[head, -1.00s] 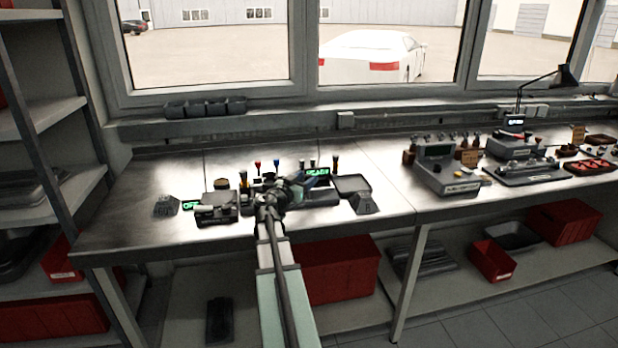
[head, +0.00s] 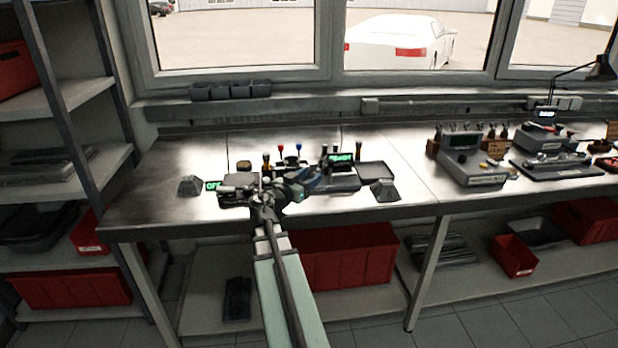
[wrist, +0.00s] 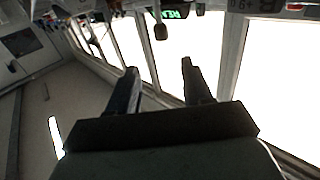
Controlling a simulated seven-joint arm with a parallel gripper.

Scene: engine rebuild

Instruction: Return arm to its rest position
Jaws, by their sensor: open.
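My arm (head: 282,285) reaches up from the bottom of the head view to the near part of the steel bench (head: 150,215). My gripper (head: 312,180) is at its end, in front of the bench equipment; its fingertips are hard to make out there. In the wrist view my gripper (wrist: 158,65) shows two dark fingers spread apart with nothing between them. Whether it touches anything on the bench cannot be told.
Around the gripper stand a grey device, upright tools with coloured handles, a green lit display (head: 341,157) and a grey wedge-shaped block (head: 384,190). A grey instrument (head: 470,160) stands farther right. Shelving (head: 60,170) is at left. Red bins (head: 345,255) sit below the bench.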

